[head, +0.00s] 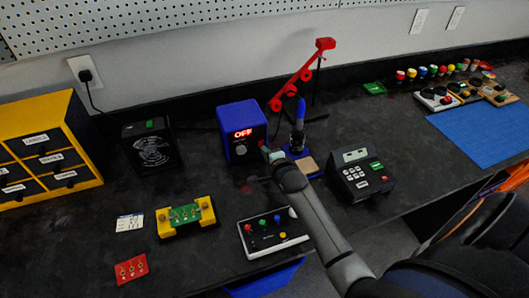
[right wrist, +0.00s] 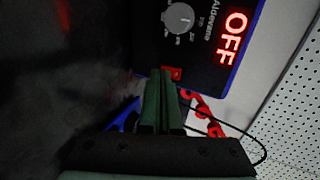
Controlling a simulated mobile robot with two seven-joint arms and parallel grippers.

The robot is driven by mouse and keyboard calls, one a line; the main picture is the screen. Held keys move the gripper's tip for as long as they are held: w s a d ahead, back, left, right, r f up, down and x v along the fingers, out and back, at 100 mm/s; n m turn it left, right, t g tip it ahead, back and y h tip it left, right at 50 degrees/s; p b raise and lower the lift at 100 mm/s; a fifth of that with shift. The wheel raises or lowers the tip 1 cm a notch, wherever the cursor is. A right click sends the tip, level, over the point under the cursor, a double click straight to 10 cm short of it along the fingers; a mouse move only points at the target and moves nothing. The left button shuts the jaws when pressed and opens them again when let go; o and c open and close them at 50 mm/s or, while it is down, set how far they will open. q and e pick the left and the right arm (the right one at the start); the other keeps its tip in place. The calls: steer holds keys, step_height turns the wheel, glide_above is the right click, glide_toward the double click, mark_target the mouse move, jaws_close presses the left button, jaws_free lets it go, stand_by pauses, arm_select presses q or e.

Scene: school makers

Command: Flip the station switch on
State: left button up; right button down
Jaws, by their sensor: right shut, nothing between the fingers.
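The station (head: 237,113) is a blue box with a dark front on the bench, in the middle of the head view. Its red display (head: 243,133) reads OFF, and a grey knob sits below it. In the right wrist view the display (right wrist: 232,38), the knob (right wrist: 180,17) and a small red switch (right wrist: 174,73) show. My right gripper (right wrist: 160,78) is shut and empty, its green fingertips right at the switch. I cannot tell whether they touch it. In the head view my right gripper (head: 268,153) is at the station's lower right front corner. My left gripper is not in view.
A soldering iron stand (head: 298,142) is close to the right of my gripper, with a red jointed arm (head: 298,78) behind it. A black keypad device (head: 360,175) stands further right. A black fan box (head: 152,148) is to the left. A button panel (head: 272,233) lies in front.

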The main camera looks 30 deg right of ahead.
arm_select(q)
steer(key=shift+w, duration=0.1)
arm_select(e)
steer(key=shift+w, duration=0.1)
steer(key=shift+w+f+b, duration=0.15)
steer(key=shift+b, duration=0.4)
steer(key=shift+s+r, duration=0.25)
steer(key=shift+w+f, duration=0.1)
steer(key=shift+w, duration=0.05)
steer(key=shift+p, duration=0.35)
steer(key=shift+r+p, duration=0.8)
steer(key=shift+r, duration=0.05)
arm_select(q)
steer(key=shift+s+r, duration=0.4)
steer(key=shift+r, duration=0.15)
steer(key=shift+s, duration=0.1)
arm_select(e)
steer(key=shift+f, duration=0.1)
